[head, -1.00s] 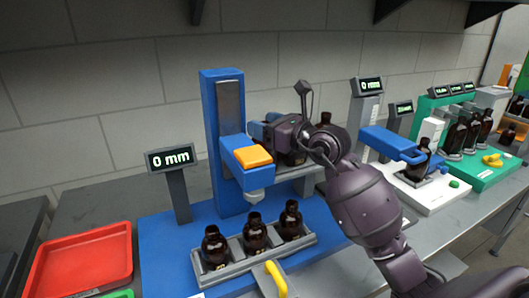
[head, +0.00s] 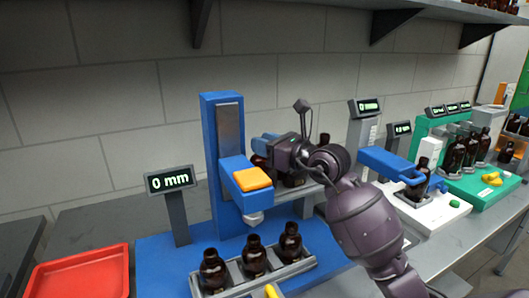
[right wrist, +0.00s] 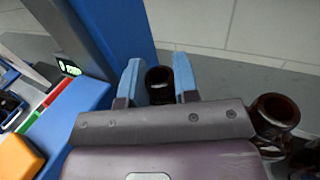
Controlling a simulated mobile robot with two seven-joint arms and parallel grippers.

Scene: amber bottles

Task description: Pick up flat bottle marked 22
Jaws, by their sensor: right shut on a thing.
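My right gripper (head: 266,146) is behind the blue press stand, with its blue fingers pointing left. In the right wrist view, its two blue fingers (right wrist: 159,84) are shut on an amber bottle (right wrist: 158,76), whose open dark mouth shows between them. In the head view, only a dark part of the held bottle (head: 259,161) shows, beside the stand's arm. No number can be read on it, and its flat shape cannot be made out. Another amber bottle (right wrist: 274,112) stands to the right in the wrist view. My left gripper is out of view.
The blue stand (head: 223,170) with an orange-topped arm is close in front of my right gripper. A grey rack (head: 240,281) holds three amber bottles. A red tray (head: 80,275) lies at left. White and green stations (head: 490,185) with more bottles stand at right.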

